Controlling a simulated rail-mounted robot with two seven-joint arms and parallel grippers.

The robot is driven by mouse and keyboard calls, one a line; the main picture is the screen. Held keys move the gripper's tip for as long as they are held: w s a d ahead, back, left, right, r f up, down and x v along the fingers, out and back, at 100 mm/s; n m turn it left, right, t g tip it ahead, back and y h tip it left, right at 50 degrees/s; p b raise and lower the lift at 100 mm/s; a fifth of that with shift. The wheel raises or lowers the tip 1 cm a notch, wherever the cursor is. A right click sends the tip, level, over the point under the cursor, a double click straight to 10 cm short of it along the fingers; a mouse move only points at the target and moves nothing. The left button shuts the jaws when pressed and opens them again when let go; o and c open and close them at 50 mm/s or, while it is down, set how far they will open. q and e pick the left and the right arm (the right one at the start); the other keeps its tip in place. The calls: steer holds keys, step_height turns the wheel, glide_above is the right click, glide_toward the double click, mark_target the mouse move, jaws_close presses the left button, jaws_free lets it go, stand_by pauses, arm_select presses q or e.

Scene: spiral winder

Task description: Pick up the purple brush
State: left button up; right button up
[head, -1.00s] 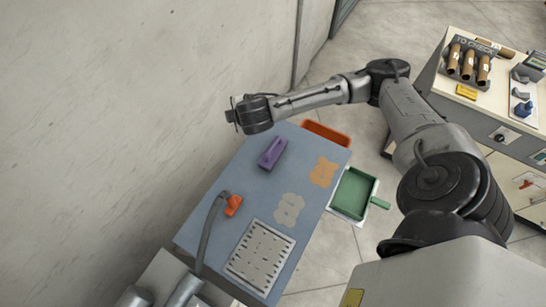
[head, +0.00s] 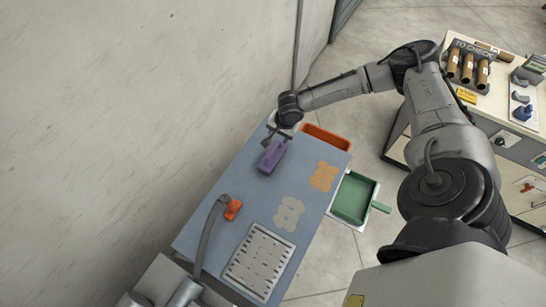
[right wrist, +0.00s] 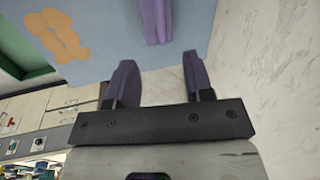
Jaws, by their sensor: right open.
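The purple brush (head: 272,156) lies on the blue-grey table top (head: 232,178), near its far left part. My right gripper (head: 274,137) is at the far end of the brush in the head view. In the right wrist view its two fingers are apart with nothing between them, so the gripper (right wrist: 160,72) is open. The brush (right wrist: 155,18) shows there beyond the fingertips, in line with the gap and cut off by the top edge. My left gripper is not in view.
An orange tray (head: 327,137) is at the table's far edge, and a green dustpan-like tray (head: 353,198) is at its right. An orange-ended hose (head: 232,209) and a slotted plate (head: 259,262) are nearer. A wall (head: 120,110) stands close on the left.

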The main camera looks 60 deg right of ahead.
mark_target(273, 149)
steer(key=shift+m, duration=0.5)
steer(key=f, duration=0.2)
steer(key=w+f, duration=0.1)
steer(key=f, duration=0.5)
steer(key=shift+w+f, duration=0.15)
steer(key=shift+w, duration=0.2)
steer(key=shift+w+d+f, duration=0.1)
steer(key=shift+w+f, duration=0.1)
steer(key=shift+f, duration=0.65)
steer(key=shift+w+d+f, duration=0.1)
steer(key=shift+w+f, duration=0.05)
steer(key=shift+f, duration=0.75)
steer(key=shift+w+f, duration=0.2)
steer(key=shift+f, duration=0.65)
jaws_close()
